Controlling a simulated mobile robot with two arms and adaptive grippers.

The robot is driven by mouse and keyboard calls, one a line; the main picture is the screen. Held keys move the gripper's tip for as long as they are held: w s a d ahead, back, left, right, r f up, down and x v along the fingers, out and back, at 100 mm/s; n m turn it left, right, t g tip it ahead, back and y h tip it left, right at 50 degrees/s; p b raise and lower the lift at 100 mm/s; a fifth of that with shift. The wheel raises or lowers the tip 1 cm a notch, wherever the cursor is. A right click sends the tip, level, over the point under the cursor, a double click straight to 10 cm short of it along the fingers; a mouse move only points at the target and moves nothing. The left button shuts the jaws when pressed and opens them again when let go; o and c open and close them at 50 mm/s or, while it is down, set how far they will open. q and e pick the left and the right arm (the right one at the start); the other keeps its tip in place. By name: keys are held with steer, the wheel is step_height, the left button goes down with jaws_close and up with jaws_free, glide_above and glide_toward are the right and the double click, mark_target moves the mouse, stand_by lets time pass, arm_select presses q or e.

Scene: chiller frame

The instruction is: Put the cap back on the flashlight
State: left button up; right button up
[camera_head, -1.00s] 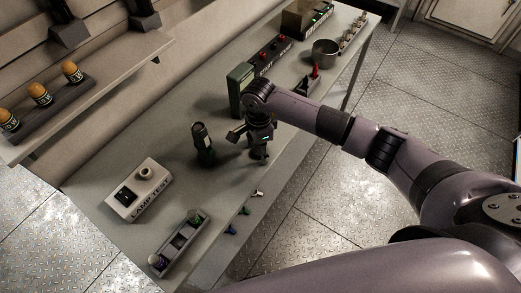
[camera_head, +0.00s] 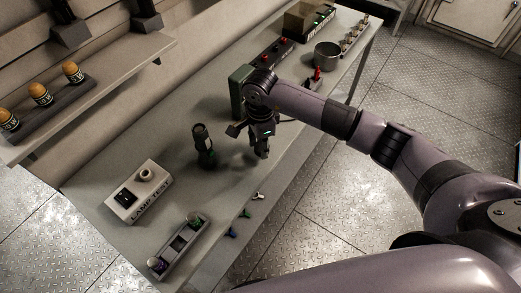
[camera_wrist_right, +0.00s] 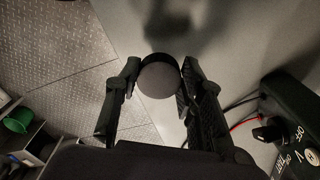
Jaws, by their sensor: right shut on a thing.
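The dark flashlight (camera_head: 203,147) stands upright on the grey bench in the head view, left of my right gripper. My right gripper (camera_head: 262,152) points down over the bench, apart from the flashlight. In the wrist view my right gripper (camera_wrist_right: 157,85) is shut on a round black cap (camera_wrist_right: 159,77), its flat round face toward the camera. The cap is hard to make out in the head view. My left gripper is not in view.
A green-cased meter (camera_head: 239,92) stands just behind my right gripper, and its dial and leads show in the wrist view (camera_wrist_right: 300,125). A lamp test box (camera_head: 138,192) and a bulb tray (camera_head: 180,245) are at the front left. Small coloured parts lie along the bench edge.

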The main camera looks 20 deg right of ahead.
mark_target(260, 147)
arm_select(q)
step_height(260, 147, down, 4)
steer(key=b, duration=0.4)
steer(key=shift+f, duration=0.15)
arm_select(e)
step_height(260, 147, up, 17)
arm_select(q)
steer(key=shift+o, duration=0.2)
